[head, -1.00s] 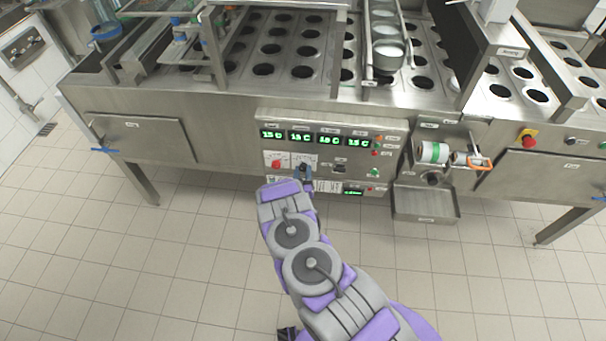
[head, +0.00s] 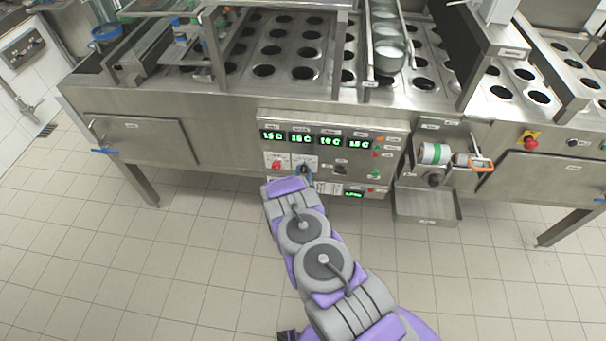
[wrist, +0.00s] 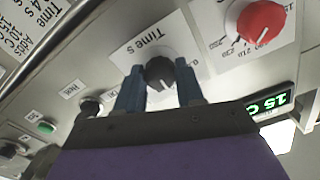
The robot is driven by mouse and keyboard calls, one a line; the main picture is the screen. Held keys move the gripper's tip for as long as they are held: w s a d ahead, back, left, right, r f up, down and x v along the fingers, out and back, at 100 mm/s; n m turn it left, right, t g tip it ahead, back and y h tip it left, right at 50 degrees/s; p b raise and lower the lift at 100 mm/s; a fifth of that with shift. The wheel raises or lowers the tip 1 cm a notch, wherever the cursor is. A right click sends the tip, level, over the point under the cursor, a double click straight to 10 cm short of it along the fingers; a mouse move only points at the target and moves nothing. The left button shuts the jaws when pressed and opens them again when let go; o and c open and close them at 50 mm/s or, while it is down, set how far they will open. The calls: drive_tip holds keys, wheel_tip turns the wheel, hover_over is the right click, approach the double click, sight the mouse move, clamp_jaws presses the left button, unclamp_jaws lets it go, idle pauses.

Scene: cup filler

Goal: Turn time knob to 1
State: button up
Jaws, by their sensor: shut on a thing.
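The time knob (wrist: 159,73) is black, on a white label reading "Time S" that appears upside down in the wrist view. My gripper (wrist: 161,77) has its two blue fingers on either side of this knob and is shut on it. A pale mark shows on the knob's face, but which number it points to is unclear. In the head view my gripper (head: 304,173) is at the control panel (head: 390,150), beside the red knob. The time knob is mostly hidden there.
A red knob (wrist: 260,21) with a numbered dial sits close beside the time knob. A green button (wrist: 47,127) and a small black knob (wrist: 90,106) are also on the panel. Green displays (head: 330,141) sit above. The tiled floor in front is clear.

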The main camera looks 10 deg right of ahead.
drive_tip(key=shift+f, duration=0.1)
idle(0.3)
drive_tip(key=o, duration=1)
drive_tip(key=shift+o, duration=0.2)
drive_tip(key=p+v, duration=0.3)
drive_tip(key=v, duration=1.4)
drive_tip(key=shift+s, duration=0.15)
drive_tip(key=shift+a, duration=0.15)
